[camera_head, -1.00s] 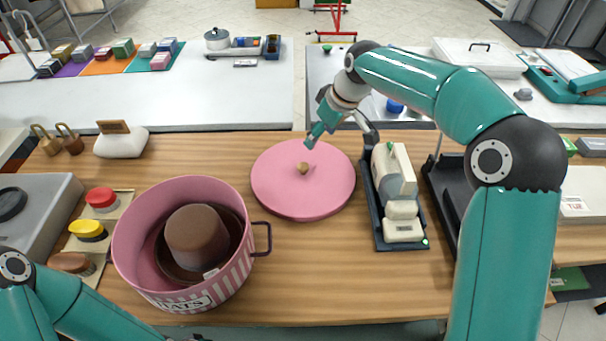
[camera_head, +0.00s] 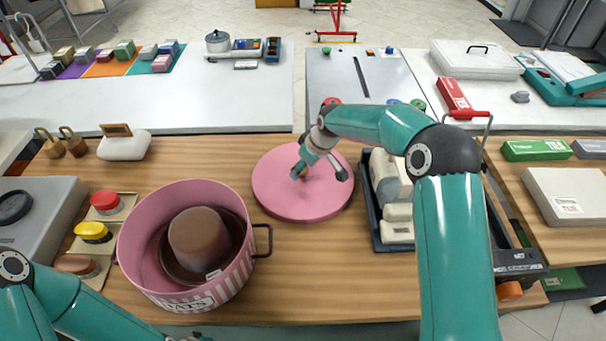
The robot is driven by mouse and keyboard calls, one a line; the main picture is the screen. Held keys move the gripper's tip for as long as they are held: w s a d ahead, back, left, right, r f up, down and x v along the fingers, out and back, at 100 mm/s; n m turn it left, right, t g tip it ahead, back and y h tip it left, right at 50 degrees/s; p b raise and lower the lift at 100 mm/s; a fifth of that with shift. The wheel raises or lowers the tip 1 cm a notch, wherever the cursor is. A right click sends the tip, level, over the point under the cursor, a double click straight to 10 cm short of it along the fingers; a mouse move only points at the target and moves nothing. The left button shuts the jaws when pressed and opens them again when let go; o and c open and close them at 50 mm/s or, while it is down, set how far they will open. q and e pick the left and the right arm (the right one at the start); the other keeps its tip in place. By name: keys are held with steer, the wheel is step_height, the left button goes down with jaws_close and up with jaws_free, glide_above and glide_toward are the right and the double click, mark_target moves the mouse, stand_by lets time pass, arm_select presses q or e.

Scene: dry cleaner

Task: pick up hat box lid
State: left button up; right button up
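The pink round hat box lid (camera_head: 278,190) lies flat on the wooden counter, right of the hat box. Its small brown knob (camera_head: 304,173) is partly hidden by my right gripper (camera_head: 317,175). The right gripper is over the lid with its fingers spread around the knob; I cannot see contact. The pink striped hat box (camera_head: 222,283) stands open with a brown hat (camera_head: 200,238) inside. My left gripper (camera_head: 185,338) is only just visible at the bottom edge, in front of the box, and its fingers cannot be made out.
A dark tray with cream items (camera_head: 393,232) stands right of the lid, under my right arm. Red, yellow and brown round items (camera_head: 93,231) stand left of the box. A white iron-like object (camera_head: 124,146) is at the back left. Bare counter lies in front of the lid.

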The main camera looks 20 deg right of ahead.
steer(key=shift+x, duration=0.9)
steer(key=shift+c, duration=0.2)
jaws_close()
steer(key=shift+r, duration=0.2)
